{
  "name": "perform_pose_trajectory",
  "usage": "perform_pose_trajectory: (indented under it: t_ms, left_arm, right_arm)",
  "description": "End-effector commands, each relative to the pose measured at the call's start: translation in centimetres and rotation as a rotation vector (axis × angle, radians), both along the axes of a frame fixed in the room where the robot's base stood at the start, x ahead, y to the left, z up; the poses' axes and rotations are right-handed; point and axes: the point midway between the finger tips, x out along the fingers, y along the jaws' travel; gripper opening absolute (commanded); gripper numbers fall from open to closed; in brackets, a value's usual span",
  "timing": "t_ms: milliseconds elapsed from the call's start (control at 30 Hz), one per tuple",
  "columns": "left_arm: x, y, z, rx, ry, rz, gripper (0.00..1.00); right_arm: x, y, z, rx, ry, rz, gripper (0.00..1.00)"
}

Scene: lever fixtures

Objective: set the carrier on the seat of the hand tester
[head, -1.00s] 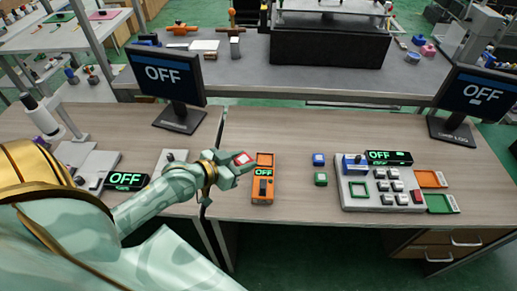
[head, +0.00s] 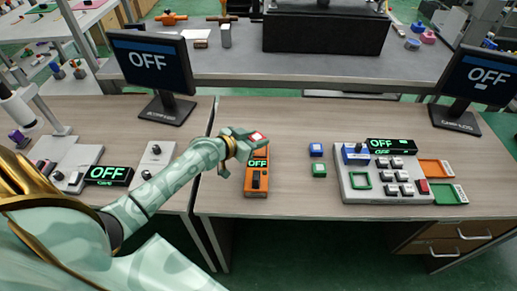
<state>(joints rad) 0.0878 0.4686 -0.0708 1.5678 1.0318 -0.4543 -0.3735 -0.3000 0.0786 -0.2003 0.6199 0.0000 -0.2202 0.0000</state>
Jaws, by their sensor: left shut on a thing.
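My left gripper (head: 251,139) is shut on a small red carrier (head: 258,135) with a pale edge. It holds the carrier at the far end of the orange hand tester (head: 257,183), which lies on the wooden desk. The tester's small screen reads OFF in green. The gripper and carrier cover most of the tester's far end, where its seat appears to be. I cannot tell whether the carrier touches the seat. My right gripper is not in view.
A blue block (head: 316,149) and a green block (head: 319,170) stand right of the tester. Farther right is a grey button panel (head: 350,193) with an orange tray (head: 436,168) and a green tray (head: 450,195). Two monitors (head: 150,62) (head: 487,75) read OFF.

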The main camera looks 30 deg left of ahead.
Motion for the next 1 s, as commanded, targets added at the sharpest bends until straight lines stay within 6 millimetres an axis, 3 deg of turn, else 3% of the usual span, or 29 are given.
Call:
perform_pose_trajectory:
  t_ms: [133,267,700,733,800,1000]
  left_arm:
    - [1.2,0.1,-1.8,-0.001,0.001,0.000,0.12]
    - [0.9,0.1,-3.7,-0.001,0.002,-0.001,0.12]
    - [0.9,0.2,-4.2,0.002,0.000,-0.001,0.12]
    - [0.9,0.2,-4.2,0.002,0.000,-0.001,0.40]
    - [0.9,0.1,-4.0,0.002,-0.001,-0.001,0.59]
    - [0.9,0.1,-4.0,0.001,-0.001,0.000,0.59]
  right_arm:
    - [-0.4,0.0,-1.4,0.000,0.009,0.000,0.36]
    - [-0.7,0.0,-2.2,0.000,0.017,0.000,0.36]
    - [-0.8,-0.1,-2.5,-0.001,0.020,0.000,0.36]
    - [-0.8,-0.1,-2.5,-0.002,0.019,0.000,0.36]
    - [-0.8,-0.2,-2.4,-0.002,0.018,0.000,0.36]
    - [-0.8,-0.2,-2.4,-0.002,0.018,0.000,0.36]
